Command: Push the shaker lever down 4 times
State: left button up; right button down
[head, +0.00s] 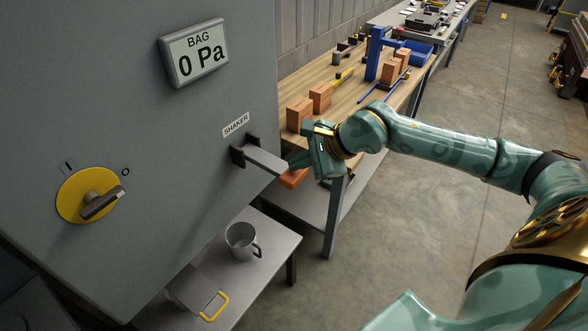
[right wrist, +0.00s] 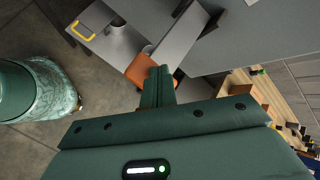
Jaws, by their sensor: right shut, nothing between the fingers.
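The shaker lever (head: 262,159) is a grey bar with an orange grip (head: 293,179) at its end. It sticks out from a dark bracket on the grey cabinet, below the SHAKER label (head: 235,124). In the right wrist view the lever bar (right wrist: 184,36) and the orange grip (right wrist: 141,71) show just beyond my fingertips. My right gripper (head: 295,163) is shut and empty, with its fingers (right wrist: 158,73) over the orange grip. I cannot tell whether they touch it. My left gripper is not in view.
The cabinet has a BAG display (head: 194,52) reading 0 Pa and a yellow rotary switch (head: 75,197). Below the lever, a metal mug (head: 241,240) stands on a low grey table (head: 268,222). A wooden bench (head: 335,97) with orange blocks stands behind my gripper.

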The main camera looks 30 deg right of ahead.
aim_at(303, 175)
jog(key=shift+s+f+b, duration=0.1)
jog(key=shift+f+b, duration=1.55)
jog(key=shift+f, duration=0.55)
dwell(1.3)
jog(key=shift+r, duration=0.15)
dwell(0.4)
jog(key=shift+r+p, duration=1.6)
jog(key=shift+r, duration=1.4)
jog(key=shift+r, duration=0.1)
jog(key=shift+r+p, duration=1.45)
jog(key=shift+r, duration=0.95)
